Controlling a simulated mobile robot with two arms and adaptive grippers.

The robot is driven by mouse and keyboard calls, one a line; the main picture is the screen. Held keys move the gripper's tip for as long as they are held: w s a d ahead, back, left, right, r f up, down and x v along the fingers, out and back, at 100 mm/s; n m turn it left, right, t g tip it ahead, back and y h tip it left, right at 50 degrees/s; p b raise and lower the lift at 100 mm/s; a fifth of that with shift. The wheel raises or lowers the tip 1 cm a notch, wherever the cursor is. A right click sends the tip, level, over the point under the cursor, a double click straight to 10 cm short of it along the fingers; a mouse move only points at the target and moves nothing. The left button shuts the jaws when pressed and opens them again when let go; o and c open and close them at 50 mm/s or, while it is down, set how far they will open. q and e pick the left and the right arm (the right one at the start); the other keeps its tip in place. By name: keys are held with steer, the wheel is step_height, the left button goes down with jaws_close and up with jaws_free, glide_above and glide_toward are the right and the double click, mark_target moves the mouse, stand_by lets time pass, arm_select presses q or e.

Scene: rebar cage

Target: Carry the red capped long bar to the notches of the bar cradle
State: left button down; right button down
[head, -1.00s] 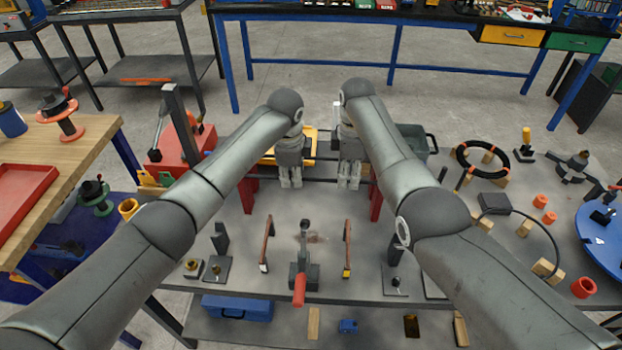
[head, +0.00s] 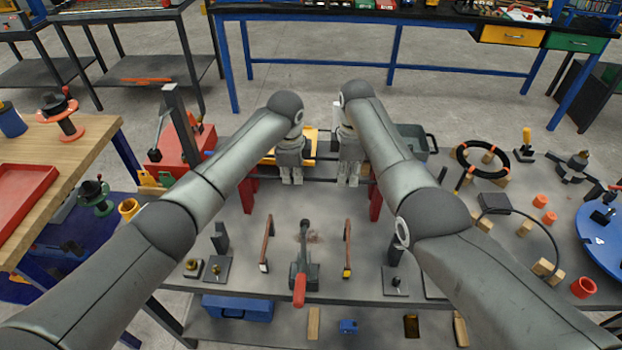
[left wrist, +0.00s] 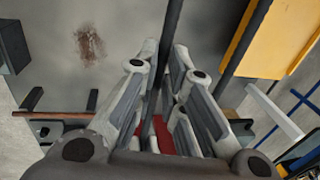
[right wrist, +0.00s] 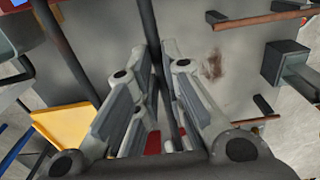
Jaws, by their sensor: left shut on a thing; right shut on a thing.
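My left gripper (head: 291,182) and right gripper (head: 348,184) are side by side at the back of the grey table, both shut on a dark long bar. The bar runs between the fingers in the left wrist view (left wrist: 172,30) and the right wrist view (right wrist: 151,35). Its red cap cannot be made out. Red stands (head: 248,195) (head: 376,203) are near the bar's two sides; whether the bar touches them is unclear. Two dark uprights on plates (head: 220,240) (head: 395,257) stand nearer the front; I cannot tell whether they are the bar cradle.
A second dark bar (left wrist: 250,35) runs alongside the held one. A red-handled clamp (head: 300,285) and two brown-red bars (head: 267,243) (head: 347,248) are at the front middle. A yellow tray (right wrist: 65,125) lies beyond. A black ring (head: 482,158) is at the right.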

arm_select(q)
steer(key=shift+r, duration=0.15)
arm_select(e)
steer(key=shift+r, duration=0.15)
